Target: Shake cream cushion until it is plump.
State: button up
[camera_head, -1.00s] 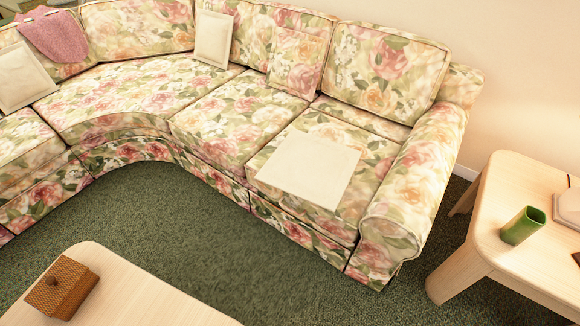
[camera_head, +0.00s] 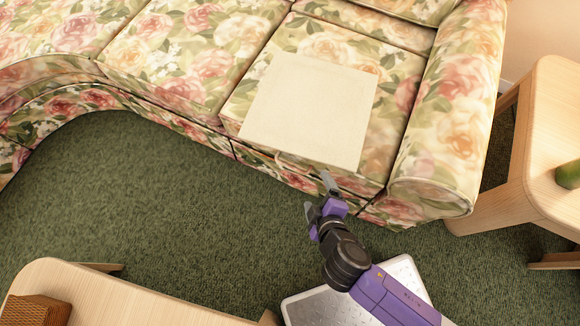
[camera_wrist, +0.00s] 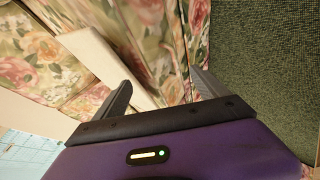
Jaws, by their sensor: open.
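A cream cushion (camera_head: 312,108) lies flat on the right-hand seat of the floral sofa (camera_head: 170,55), its near edge at the seat's front edge. It also shows in the wrist view (camera_wrist: 97,62) as a pale slab beyond the fingers. My gripper (camera_head: 318,192) is open and empty, in front of the sofa near the cushion's front edge. In the wrist view, my two fingers (camera_wrist: 160,92) are spread apart, with the left one overlapping the cushion in the picture. I cannot tell whether it touches the cushion.
A wooden side table (camera_head: 548,125) with a green cup (camera_head: 568,175) stands right of the sofa arm. A wooden coffee table (camera_head: 110,295) with a brown box (camera_head: 35,310) is at lower left. Green carpet (camera_head: 150,190) is clear between.

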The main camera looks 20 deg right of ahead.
jog(key=w+a+f+n+t+h+b, duration=0.1)
jog(key=w+a+f+h+b, duration=0.2)
jog(key=w+a, duration=0.4)
jog(key=t+h+b, duration=0.1)
jog(key=h+b, duration=0.3)
jog(key=b, duration=0.1)
send_near(272, 148)
jog(key=w+d, duration=0.1)
jog(key=w, duration=0.1)
jog(key=shift+m, duration=0.3)
jog(key=shift+f+b+x, duration=0.2)
jog(key=shift+b+x, duration=1.15)
jog(key=shift+x, duration=3.6)
jog(key=shift+s+d, duration=0.15)
